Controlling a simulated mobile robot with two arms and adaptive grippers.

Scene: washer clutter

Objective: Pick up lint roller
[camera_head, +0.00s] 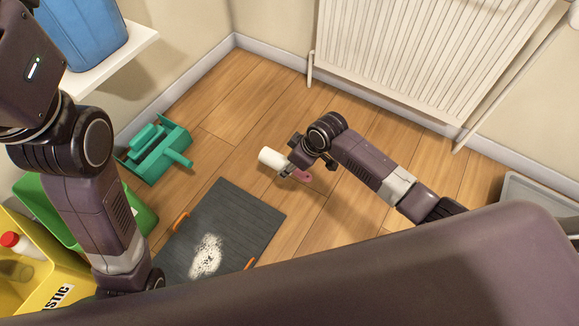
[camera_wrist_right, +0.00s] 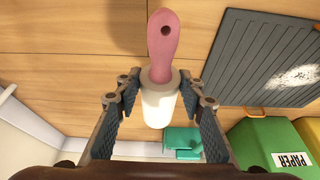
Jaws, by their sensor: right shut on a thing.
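The lint roller has a white roll and a pink handle with a hole at its end. In the head view its white roll (camera_head: 271,158) points left and its handle (camera_head: 302,176) points right. My right gripper (camera_head: 293,163) is shut on it. In the right wrist view the lint roller (camera_wrist_right: 160,104) sits between the two fingers of my right gripper (camera_wrist_right: 160,88), handle towards the top. It appears to be above the wooden floor, though the height is hard to judge. My left arm shows at the left; its gripper is hidden.
A dark mat (camera_head: 240,215) with white specks lies on the floor. A teal dustpan set (camera_head: 158,150), a green bin (camera_head: 143,214) and a yellow bin (camera_head: 48,285) stand left. A radiator (camera_head: 420,50) is at the back wall. A grey container (camera_head: 530,190) stands right.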

